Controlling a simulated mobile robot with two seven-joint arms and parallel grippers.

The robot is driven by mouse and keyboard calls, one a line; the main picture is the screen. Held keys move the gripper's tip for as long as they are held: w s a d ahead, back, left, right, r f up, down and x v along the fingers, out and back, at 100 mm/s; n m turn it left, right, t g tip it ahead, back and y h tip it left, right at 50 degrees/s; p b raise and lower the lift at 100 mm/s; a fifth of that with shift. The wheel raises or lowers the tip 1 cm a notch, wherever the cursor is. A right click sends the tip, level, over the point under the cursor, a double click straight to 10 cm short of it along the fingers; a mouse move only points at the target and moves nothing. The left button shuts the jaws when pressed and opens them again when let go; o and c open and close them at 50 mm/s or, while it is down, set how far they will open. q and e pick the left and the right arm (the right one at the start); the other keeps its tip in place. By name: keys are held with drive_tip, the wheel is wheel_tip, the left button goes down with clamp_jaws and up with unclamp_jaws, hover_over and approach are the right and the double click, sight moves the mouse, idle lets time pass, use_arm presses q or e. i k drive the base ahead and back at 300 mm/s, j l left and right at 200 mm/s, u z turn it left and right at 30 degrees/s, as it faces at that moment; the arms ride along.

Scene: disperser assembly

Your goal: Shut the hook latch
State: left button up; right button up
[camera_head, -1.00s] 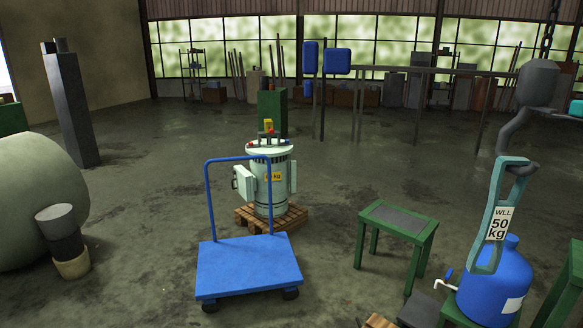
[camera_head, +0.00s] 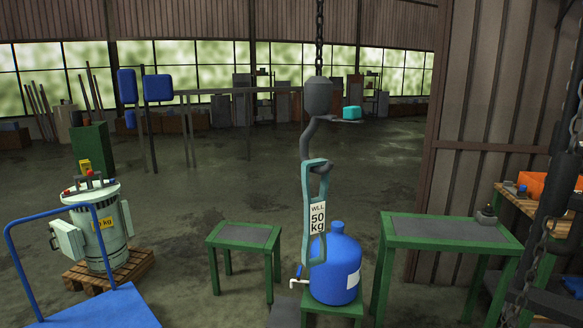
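A dark grey hook (camera_head: 308,140) hangs from a block (camera_head: 317,95) on a chain in the middle of the head view. A thin grey arm with a teal tab (camera_head: 352,113) sticks out to the right just below the block; it looks like the latch, standing away from the hook's bend. A teal lifting loop (camera_head: 307,215) with a "WLL 50 kg" label hangs at the hook's lower end, in front of a blue jug (camera_head: 338,270). How the loop sits in the hook is not clear. Neither of my grippers is in view.
The jug stands on a low green stand (camera_head: 333,309). A green table (camera_head: 245,236) is left of it and a larger green bench (camera_head: 450,228) right. A blue cart (camera_head: 98,308) is at lower left. A dark chain (camera_head: 540,225) hangs close on the right.

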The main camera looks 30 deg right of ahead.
sight(351, 114)
drive_tip(key=i+z, duration=0.1)
drive_tip(key=z, duration=0.4)
drive_tip(key=i+l+z, duration=0.1)
drive_tip(key=z, duration=0.35)
drive_tip(key=i+z, duration=0.15)
drive_tip(key=z, duration=0.35)
